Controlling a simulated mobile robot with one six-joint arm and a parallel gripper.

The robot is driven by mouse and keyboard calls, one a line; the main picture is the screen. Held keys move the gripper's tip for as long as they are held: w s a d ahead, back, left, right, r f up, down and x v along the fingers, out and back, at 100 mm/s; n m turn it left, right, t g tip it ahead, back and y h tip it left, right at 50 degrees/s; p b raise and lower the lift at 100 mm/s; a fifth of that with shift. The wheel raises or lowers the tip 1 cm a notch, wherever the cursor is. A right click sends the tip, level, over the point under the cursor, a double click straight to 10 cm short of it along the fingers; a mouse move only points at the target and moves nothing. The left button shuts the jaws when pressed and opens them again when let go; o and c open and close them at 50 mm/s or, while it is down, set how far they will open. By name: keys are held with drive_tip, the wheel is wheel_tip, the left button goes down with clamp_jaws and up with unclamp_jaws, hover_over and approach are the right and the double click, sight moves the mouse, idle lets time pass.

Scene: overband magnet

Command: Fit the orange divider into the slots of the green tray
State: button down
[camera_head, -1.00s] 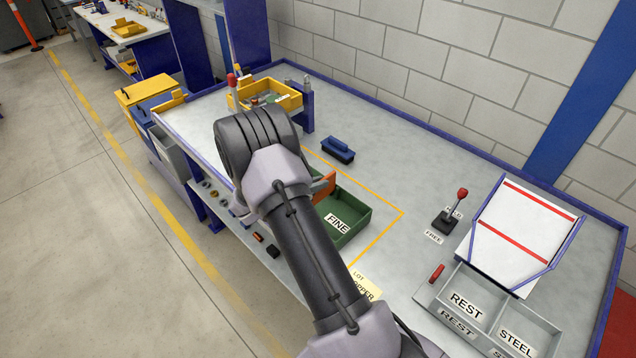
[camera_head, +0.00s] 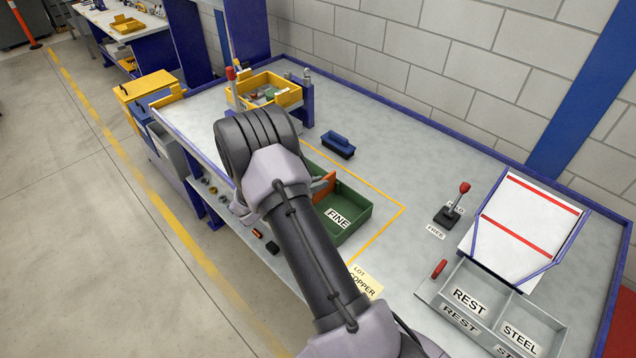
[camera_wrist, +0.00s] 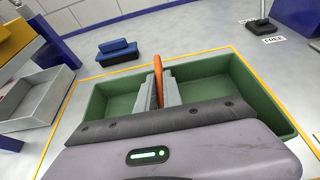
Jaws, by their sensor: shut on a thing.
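The green tray (camera_head: 354,222) with a FINE label stands on the bench inside a yellow outline, partly hidden by my arm in the head view. It also shows in the wrist view (camera_wrist: 226,66), open on top, with room on both sides of the orange divider. The orange divider (camera_wrist: 157,66) is upright on edge between the fingers of my gripper (camera_wrist: 158,88), across the middle of the tray. In the head view a part of the divider (camera_head: 325,187) shows at the tray. My gripper is shut on it. The slots and the divider's lower edge are hidden.
A yellow bin (camera_head: 284,97) with parts is at the back left. A lever (camera_head: 455,205), a white chute (camera_head: 522,228) and grey REST and STEEL bins (camera_head: 497,296) stand on the right.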

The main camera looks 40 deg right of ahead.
drive_tip(key=shift+f+b, duration=0.35)
drive_tip(key=shift+f, duration=0.15)
drive_tip(key=c, duration=1.4)
unclamp_jaws()
drive_tip(key=p+v, duration=0.3)
drive_tip(key=v, duration=1.4)
drive_tip(key=shift+a+r, duration=0.2)
drive_tip(key=shift+r, duration=0.05)
